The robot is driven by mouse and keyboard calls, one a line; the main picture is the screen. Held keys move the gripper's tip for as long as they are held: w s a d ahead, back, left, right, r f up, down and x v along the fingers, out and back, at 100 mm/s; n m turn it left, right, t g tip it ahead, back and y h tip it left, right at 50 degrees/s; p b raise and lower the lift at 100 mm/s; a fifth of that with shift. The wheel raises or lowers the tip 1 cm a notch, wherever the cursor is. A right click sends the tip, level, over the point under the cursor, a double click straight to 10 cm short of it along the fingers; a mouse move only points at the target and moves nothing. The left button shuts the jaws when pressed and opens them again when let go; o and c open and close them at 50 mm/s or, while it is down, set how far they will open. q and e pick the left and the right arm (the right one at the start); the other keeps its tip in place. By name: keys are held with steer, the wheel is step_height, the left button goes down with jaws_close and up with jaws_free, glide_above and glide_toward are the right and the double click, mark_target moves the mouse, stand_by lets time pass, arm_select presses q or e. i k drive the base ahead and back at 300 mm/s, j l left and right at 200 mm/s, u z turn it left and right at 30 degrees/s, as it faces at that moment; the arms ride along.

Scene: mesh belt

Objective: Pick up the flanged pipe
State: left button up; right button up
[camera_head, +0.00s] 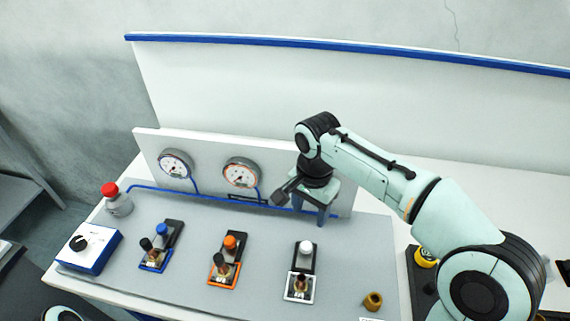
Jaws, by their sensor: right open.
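A small brown, hollow cylindrical piece (373,301) stands at the front right of the grey panel; it may be the flanged pipe, but it is too small for me to be sure. My right gripper (303,204) is in front of the upright gauge board, above the back of the panel. It is open, with nothing seen between its fingers. It is behind and to the left of the brown piece, well apart from it. My left gripper is not in view.
Two round gauges (241,173) are on the upright board. Blue, orange and white valve stations (301,285) stand along the panel. A yellow item (425,258) is partly behind my arm.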

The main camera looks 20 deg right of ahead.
mark_target(300, 284)
steer(key=k+j, duration=0.8)
